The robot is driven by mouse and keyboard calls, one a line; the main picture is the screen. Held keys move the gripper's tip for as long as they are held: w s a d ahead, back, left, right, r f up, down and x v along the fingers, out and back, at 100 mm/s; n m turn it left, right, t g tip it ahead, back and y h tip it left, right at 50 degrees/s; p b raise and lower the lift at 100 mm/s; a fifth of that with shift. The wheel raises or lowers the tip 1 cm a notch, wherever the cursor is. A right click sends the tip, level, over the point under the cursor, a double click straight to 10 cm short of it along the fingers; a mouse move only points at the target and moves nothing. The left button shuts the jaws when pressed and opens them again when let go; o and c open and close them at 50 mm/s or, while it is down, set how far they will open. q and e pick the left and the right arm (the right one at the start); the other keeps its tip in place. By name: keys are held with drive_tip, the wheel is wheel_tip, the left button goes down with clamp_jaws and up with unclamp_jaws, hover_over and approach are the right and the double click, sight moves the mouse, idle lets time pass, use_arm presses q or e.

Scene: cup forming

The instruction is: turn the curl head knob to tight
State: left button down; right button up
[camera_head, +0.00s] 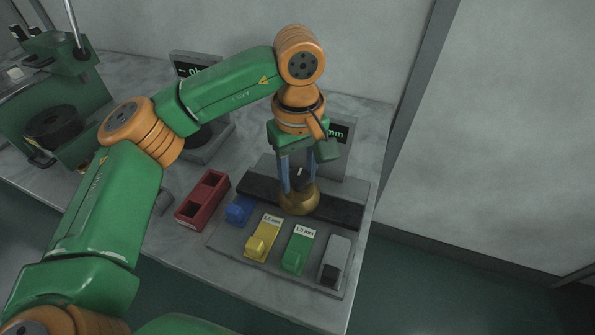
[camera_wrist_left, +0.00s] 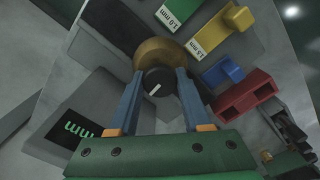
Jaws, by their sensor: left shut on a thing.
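The curl head is a brass-coloured round body (camera_head: 299,203) at the front of a dark bar on a grey fixture. It also shows in the left wrist view (camera_wrist_left: 150,50). Its black knob (camera_wrist_left: 153,86) has a white pointer line, slanted toward upper right in the wrist view. My left gripper (camera_head: 299,186) comes down from above, its two blue fingers on either side of the knob and shut on it. In the head view the fingers partly hide the knob. I cannot read any tight mark. My right gripper is not in view.
A display (camera_head: 341,134) reading mm stands behind, partly hidden by my arm.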

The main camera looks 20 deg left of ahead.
sight(299, 176)
use_arm(q)
drive_tip(key=shift+f+m, duration=0.1)
drive_tip(key=shift+m, duration=0.4)
drive_tip(key=shift+c, duration=1.8)
unclamp_jaws()
drive_tip(key=shift+s, duration=0.1)
wheel_tip(299, 176, up, 7)
drive_tip(key=shift+d+r+p, duration=0.1)
drive_tip(key=shift+r+p, duration=0.05)
drive_tip(key=shift+p, duration=0.4)
